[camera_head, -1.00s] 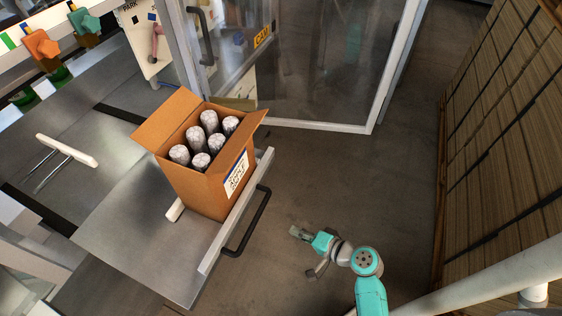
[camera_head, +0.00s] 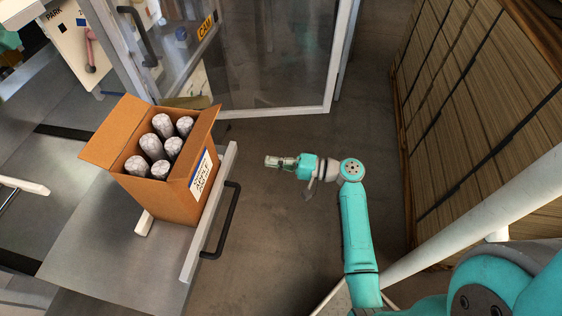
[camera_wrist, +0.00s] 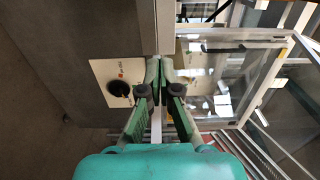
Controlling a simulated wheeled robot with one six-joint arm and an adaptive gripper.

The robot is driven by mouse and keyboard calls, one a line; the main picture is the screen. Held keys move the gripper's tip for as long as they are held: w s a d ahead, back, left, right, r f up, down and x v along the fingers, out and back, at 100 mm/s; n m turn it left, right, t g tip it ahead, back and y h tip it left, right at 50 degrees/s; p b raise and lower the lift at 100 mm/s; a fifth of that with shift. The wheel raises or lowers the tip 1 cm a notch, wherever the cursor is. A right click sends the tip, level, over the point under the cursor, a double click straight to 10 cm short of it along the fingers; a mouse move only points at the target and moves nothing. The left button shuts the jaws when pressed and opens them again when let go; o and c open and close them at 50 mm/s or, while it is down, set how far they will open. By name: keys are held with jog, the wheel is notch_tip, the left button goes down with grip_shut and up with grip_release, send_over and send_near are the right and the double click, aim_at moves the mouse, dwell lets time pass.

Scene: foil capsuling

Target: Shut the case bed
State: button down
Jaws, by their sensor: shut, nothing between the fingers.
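The case bed (camera_head: 112,262) is a grey metal sliding plate in the head view, with a pale front bar (camera_head: 207,215) and a black bar handle (camera_head: 229,222) on its right side. It is pulled out over the floor. An open cardboard case (camera_head: 160,202) stands on it, holding several foil-topped bottles (camera_head: 151,147). My gripper (camera_head: 268,161) is to the right of the handle, apart from it, pointing left, shut and empty. In the wrist view my gripper's fingers (camera_wrist: 157,88) are together; the case bed cannot be made out there.
A glazed door (camera_head: 275,70) labelled CAM stands open behind the case. Stacked cardboard (camera_head: 470,100) lines the right side. Clear floor (camera_head: 270,215) lies between the handle and my arm. The wrist view shows a panel with a black knob (camera_wrist: 119,88).

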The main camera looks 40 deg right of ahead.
aim_at(234, 156)
jog(key=x, duration=0.9)
jog(key=shift+w+a, duration=0.15)
